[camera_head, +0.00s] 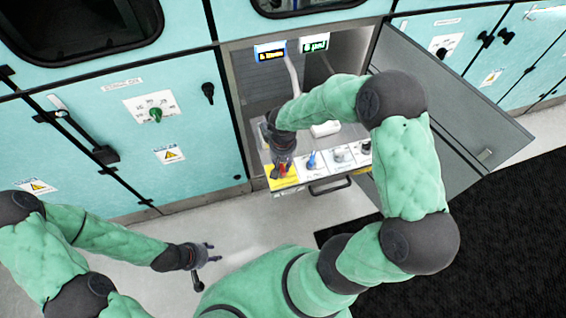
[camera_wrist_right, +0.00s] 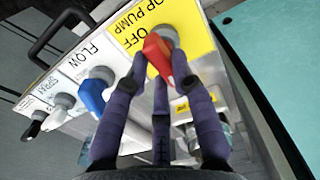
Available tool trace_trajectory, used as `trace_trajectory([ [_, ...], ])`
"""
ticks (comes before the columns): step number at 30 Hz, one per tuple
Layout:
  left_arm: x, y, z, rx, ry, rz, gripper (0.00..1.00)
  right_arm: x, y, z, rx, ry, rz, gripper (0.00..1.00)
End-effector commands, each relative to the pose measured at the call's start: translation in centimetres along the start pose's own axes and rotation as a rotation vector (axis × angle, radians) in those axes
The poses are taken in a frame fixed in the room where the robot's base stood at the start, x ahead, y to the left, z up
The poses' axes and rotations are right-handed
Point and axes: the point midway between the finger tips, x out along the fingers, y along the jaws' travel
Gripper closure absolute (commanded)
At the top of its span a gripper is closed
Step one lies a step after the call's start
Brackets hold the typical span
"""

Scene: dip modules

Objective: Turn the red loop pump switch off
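The red loop pump switch (camera_wrist_right: 157,52) sits on a yellow label panel (camera_wrist_right: 190,25) reading "OP PUMP" and "OFF" in the right wrist view. Its red handle slants down, with a pale mark near its lower end. My right gripper (camera_wrist_right: 160,68) has its fingers closed in on both sides of the red handle, seemingly touching it. In the head view my right gripper (camera_head: 284,168) is over the yellow panel (camera_head: 282,184) at the left end of the switch row. My left gripper (camera_head: 207,252) is empty, fingers apart, low in front of the cabinets.
A bar handle (camera_head: 330,186) runs below the panel. An open cabinet door (camera_head: 450,100) stands to the right. Two small displays (camera_head: 270,52) hang inside.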

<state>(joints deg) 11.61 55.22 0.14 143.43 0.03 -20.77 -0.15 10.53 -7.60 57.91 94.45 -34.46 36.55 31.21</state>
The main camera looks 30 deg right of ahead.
Motion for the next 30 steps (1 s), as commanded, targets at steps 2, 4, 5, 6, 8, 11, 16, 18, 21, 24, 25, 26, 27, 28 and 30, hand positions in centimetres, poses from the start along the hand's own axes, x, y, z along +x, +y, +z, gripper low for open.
trace_trajectory([
  [2, 0.0, 0.0, 0.0, 0.000, 0.000, 0.000, 0.60, 0.0, 0.0, 0.0, 0.000, 0.000, 0.000, 1.00],
  [4, 0.0, 0.0, 0.0, 0.000, 0.000, 0.000, 0.60, 0.0, 0.0, 0.0, 0.000, 0.000, -0.001, 1.00],
  [5, 0.0, 0.0, 0.0, 0.000, 0.000, 0.000, 0.60, 0.0, 0.0, 0.0, 0.000, 0.000, -0.001, 1.00],
  [6, 0.0, 0.0, 0.0, 0.000, 0.000, 0.000, 0.60, 0.0, 0.0, 0.0, 0.001, 0.000, -0.001, 1.00],
  [8, 0.1, 0.0, 0.0, 0.000, 0.000, 0.000, 0.60, 0.0, 0.0, 0.0, 0.004, 0.000, -0.001, 1.00],
  [11, 0.2, -0.1, 0.0, 0.000, 0.000, 0.000, 0.60, 0.1, 0.0, 0.0, 0.020, 0.001, -0.001, 1.00],
  [16, 0.7, -0.2, 0.0, 0.000, 0.000, 0.000, 0.60, 0.1, 0.0, 0.0, 0.088, 0.001, -0.001, 1.00],
  [18, 1.0, -0.3, 0.0, 0.000, 0.000, 0.000, 0.60, 0.2, -0.1, 0.0, 0.132, 0.002, -0.001, 1.00],
  [21, 1.5, -0.5, -0.1, 0.000, 0.000, 0.000, 0.60, 0.2, -0.1, 0.1, 0.209, 0.001, -0.001, 1.00],
  [24, 2.0, -0.7, -0.1, 0.000, 0.000, 0.000, 0.60, 0.2, 0.0, 0.1, 0.298, 0.002, 0.000, 1.00],
  [25, 2.2, -0.8, -0.1, 0.000, 0.000, 0.000, 0.60, 0.2, 0.0, 0.1, 0.326, 0.002, -0.001, 1.00],
  [26, 2.4, -0.8, -0.1, 0.000, 0.000, 0.000, 0.60, 0.2, 0.0, 0.1, 0.355, 0.002, -0.001, 1.00],
  [27, 2.5, -0.9, -0.1, 0.000, 0.000, 0.000, 0.60, 0.3, -0.1, 0.1, 0.393, 0.002, -0.001, 1.00],
  [28, 2.7, -1.0, -0.1, 0.000, 0.000, 0.000, 0.60, 0.3, -0.1, 0.1, 0.422, 0.002, -0.001, 1.00],
  [30, 3.0, -1.1, -0.1, 0.000, 0.000, 0.000, 0.60, 0.2, -0.1, 0.2, 0.489, 0.002, -0.001, 1.00],
])
